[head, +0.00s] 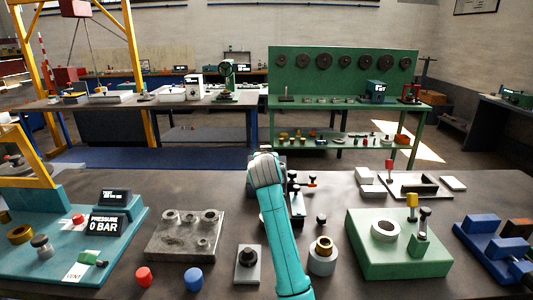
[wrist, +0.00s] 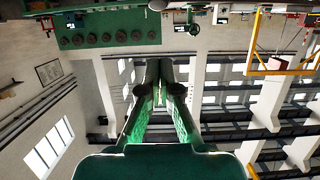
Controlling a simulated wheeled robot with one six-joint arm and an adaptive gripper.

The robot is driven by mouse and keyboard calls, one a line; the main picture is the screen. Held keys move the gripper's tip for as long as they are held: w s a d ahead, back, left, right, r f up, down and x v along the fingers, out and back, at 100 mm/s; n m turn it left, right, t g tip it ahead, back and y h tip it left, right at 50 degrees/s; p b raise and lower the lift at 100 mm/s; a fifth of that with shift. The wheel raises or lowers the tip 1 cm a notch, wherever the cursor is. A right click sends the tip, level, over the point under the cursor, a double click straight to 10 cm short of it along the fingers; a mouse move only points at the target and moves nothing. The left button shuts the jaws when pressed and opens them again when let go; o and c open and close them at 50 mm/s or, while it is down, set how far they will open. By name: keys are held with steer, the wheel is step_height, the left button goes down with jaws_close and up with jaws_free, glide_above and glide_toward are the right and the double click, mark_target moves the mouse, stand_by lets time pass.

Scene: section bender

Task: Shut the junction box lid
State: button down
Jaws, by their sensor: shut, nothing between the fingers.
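I cannot pick out a junction box or its lid with certainty. A pale open-looking fixture with a dark inside (head: 418,186) lies at the right rear of the near bench, but I cannot tell if it is the box. My teal arm rises through the middle of the head view and hides part of the bench. My gripper is hidden in the head view. In the wrist view my gripper (wrist: 160,66) has its fingers together and empty, with the far wall and windows beyond it; no bench fixture is close to it.
The near dark bench (head: 225,182) is crowded. A teal pressure fixture (head: 130,240) and a grey block (head: 185,240) stand left of my arm. A green fixture (head: 375,262) and blue blocks (head: 481,226) stand right. A green pegboard rack (head: 340,62) stands behind.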

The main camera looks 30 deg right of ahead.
steer(key=x, duration=0.4)
steer(key=f+x, duration=0.1)
steer(key=x, duration=0.2)
steer(key=f+x, duration=0.1)
steer(key=x, duration=0.3)
steer(key=shift+w+d+f, duration=0.25)
steer(key=shift+w+f, duration=0.05)
steer(key=shift+f, duration=0.25)
steer(key=shift+w+d, duration=0.1)
steer(key=shift+w, duration=0.05)
